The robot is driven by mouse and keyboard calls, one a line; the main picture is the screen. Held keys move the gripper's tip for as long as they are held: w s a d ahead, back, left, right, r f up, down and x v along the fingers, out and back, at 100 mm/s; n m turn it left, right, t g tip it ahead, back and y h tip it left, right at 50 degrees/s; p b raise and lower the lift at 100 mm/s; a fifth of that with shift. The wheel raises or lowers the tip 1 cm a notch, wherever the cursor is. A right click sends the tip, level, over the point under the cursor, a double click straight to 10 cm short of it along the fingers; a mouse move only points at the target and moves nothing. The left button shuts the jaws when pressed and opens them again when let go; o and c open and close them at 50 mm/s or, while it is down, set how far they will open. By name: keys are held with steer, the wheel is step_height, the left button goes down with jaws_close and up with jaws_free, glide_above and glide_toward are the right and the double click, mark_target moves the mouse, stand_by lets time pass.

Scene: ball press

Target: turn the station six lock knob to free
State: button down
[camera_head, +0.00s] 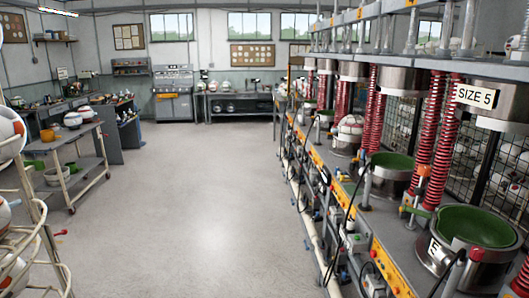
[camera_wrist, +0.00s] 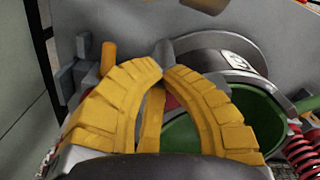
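My gripper (camera_wrist: 166,72) has two yellow ribbed fingers that arch together in the wrist view. Their tips nearly meet at a small grey piece (camera_wrist: 167,48); I cannot tell whether they grip it or it lies behind them. Past the fingers is a metal ring (camera_wrist: 215,50) with a small plate that I cannot read, and a green bowl (camera_wrist: 262,120) partly hidden by the right finger. I cannot make out the station six lock knob for certain. The head view shows a row of ball presses at the right, the nearest with a green bowl (camera_head: 478,226). My gripper is not in that view.
In the wrist view an orange cylinder (camera_wrist: 108,56) stands at the left and a red spring (camera_wrist: 300,150) at the right. In the head view a red knob (camera_head: 477,255) is at the nearest press, a cart (camera_head: 75,185) stands left, and the floor (camera_head: 205,190) is clear.

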steer(key=shift+w+d+f+p, duration=0.2)
steer(key=shift+w+d+p, duration=0.05)
steer(key=shift+w+p, duration=0.05)
stand_by(0.9)
steer(key=shift+d+p, duration=0.1)
steer(key=shift+p, duration=1)
stand_by(0.4)
steer(key=shift+s+a+r, duration=0.15)
steer(key=shift+s+a, duration=0.05)
steer(key=shift+a, duration=0.1)
stand_by(0.3)
step_height(320, 180, up, 6)
steer(key=p, duration=0.5)
steer(key=shift+s+a, duration=0.1)
stand_by(0.3)
